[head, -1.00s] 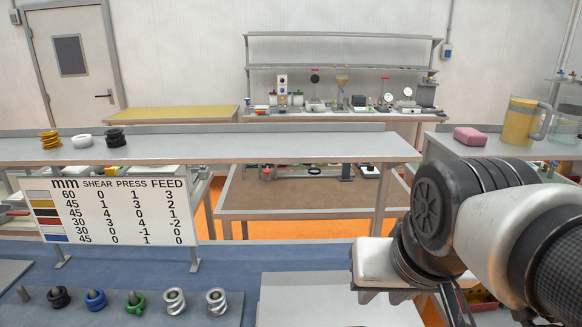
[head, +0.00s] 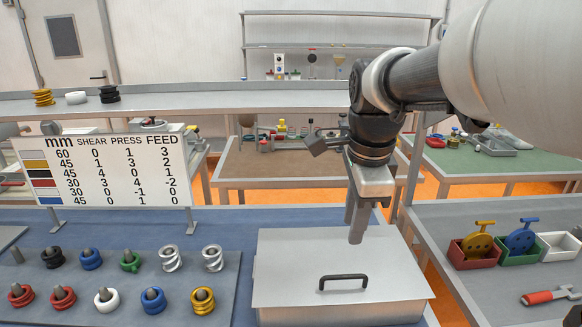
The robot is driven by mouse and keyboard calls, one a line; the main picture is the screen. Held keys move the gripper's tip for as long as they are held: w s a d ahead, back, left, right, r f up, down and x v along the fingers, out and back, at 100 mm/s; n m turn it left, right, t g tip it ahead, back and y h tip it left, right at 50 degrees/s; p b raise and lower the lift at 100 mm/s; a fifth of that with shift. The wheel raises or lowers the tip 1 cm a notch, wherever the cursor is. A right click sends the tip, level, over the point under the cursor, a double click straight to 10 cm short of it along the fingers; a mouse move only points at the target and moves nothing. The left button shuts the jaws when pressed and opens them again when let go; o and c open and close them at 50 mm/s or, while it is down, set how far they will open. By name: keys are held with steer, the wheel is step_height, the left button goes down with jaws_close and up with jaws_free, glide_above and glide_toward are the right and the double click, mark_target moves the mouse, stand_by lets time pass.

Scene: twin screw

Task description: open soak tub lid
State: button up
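The soak tub (head: 300,316) is a grey metal box at the front centre of the bench in the head view. Its flat grey lid (head: 300,255) lies closed on top, with a black bar handle (head: 343,277) near its front edge. My gripper (head: 356,226) points down over the back right part of the lid, above and behind the handle and apart from it. Its fingers overlap from this side, so I cannot tell how far apart they are. Nothing shows between them. The inside of the tub is hidden.
A tray (head: 215,300) of coloured rings on pegs lies left of the tub. A number board (head: 105,170) stands behind it. Red, green and white bins (head: 473,252) and a red-handled tool (head: 545,297) are on the right bench. A raised shelf (head: 220,105) spans the back.

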mark_target(342, 276)
steer(key=w+f, duration=0.1)
steer(key=f, duration=0.4)
steer(key=w+f+b, duration=0.1)
steer(key=f, duration=0.4)
steer(key=w+f, duration=0.1)
steer(key=f, duration=0.4)
steer(key=shift+f, duration=0.2)
jaws_close()
